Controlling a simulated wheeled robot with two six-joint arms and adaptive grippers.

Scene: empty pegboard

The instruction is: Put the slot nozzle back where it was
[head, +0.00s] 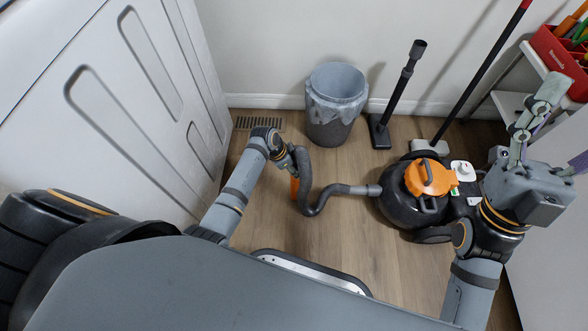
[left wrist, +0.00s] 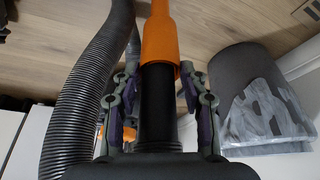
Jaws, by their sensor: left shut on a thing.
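The slot nozzle (left wrist: 160,35) is an orange tapered piece in the left wrist view, on the end of a black tube, the hose end (left wrist: 158,105). In the head view the nozzle (head: 294,188) points down beside the grey hose. My left gripper (head: 291,160) is shut on the hose end, with its fingers (left wrist: 158,85) on both sides of the tube just behind the nozzle. The ribbed hose (head: 313,208) runs right to the black and orange vacuum cleaner (head: 428,179). My right gripper (head: 540,105) is raised at the right; its finger opening is unclear.
A grey bin (head: 335,122) with a plastic liner stands by the back wall. A black floor tool with a tube (head: 393,97) and a red-and-black pole (head: 482,72) lean nearby. A red tool box (head: 560,58) sits at top right. The wooden floor (head: 345,165) before the bin is clear.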

